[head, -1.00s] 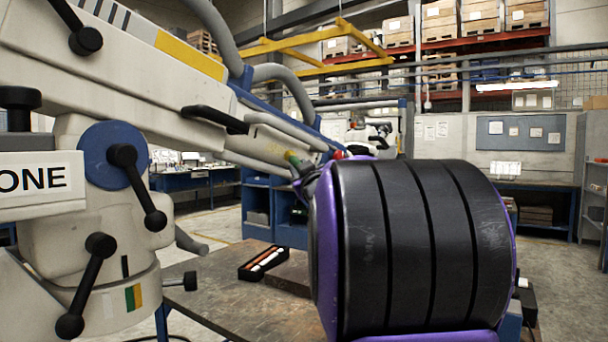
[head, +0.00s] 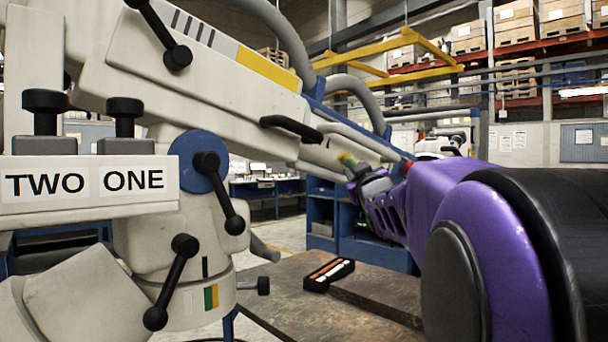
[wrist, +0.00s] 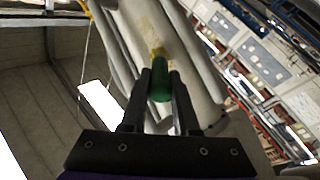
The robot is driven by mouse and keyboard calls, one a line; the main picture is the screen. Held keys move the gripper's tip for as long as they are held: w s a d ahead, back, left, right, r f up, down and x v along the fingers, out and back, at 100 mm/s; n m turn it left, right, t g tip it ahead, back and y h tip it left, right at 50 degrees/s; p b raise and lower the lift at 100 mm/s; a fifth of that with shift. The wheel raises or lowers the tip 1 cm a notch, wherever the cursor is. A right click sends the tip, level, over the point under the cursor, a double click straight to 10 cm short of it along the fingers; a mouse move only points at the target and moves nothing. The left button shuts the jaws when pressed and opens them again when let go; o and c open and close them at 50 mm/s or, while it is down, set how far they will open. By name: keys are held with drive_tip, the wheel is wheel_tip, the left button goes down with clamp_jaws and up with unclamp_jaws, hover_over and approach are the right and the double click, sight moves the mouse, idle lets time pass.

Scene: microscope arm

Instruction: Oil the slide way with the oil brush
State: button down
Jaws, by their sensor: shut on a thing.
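My gripper (head: 362,178) is at the far lower end of the pale microscope arm (head: 210,85), with my purple arm reaching to it from the right. In the wrist view, the brush's green handle (wrist: 160,80) stands between the two black fingers. Its yellowish tip meets or overlaps the pale arm surface (wrist: 150,25); I cannot tell if it touches. A faint yellowish mark shows there. I cannot pick out the slide way with certainty.
A black tray (head: 329,275) with orange and white items lies on the brown worktable (head: 290,305). Black knobs and levers (head: 184,245) stick out from the microscope stand. A sign (head: 88,184) reads "TWO ONE". Thick grey hoses (head: 365,85) curve above the arm.

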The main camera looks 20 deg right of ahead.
drive_tip(key=shift+s+a+r, duration=0.15)
drive_tip(key=shift+s+a, duration=0.05)
drive_tip(key=shift+a, duration=0.35)
drive_tip(key=shift+s+a+r, duration=0.1)
drive_tip(key=shift+s+a, duration=0.15)
drive_tip(key=shift+a, duration=0.25)
drive_tip(key=shift+s+a+r, duration=0.15)
drive_tip(key=shift+s+a, duration=0.05)
drive_tip(key=shift+a, duration=0.35)
drive_tip(key=w+d+f+p, duration=0.3)
drive_tip(key=w+d, duration=0.1)
drive_tip(key=d, duration=0.7)
drive_tip(key=shift+w+d, duration=0.4)
drive_tip(key=shift+f, duration=0.15)
drive_tip(key=s+d+f+b, duration=0.1)
drive_tip(key=s+f+b, duration=0.1)
drive_tip(key=s, duration=0.3)
drive_tip(key=shift+f+b, duration=0.4)
drive_tip(key=shift+f, duration=0.25)
drive_tip(key=shift+s+d+f, duration=0.15)
drive_tip(key=shift+s+f, duration=0.3)
drive_tip(key=shift+s, duration=0.15)
drive_tip(key=shift+s+d+f, duration=0.15)
drive_tip(key=shift+s+f, duration=0.25)
drive_tip(key=shift+s, duration=0.15)
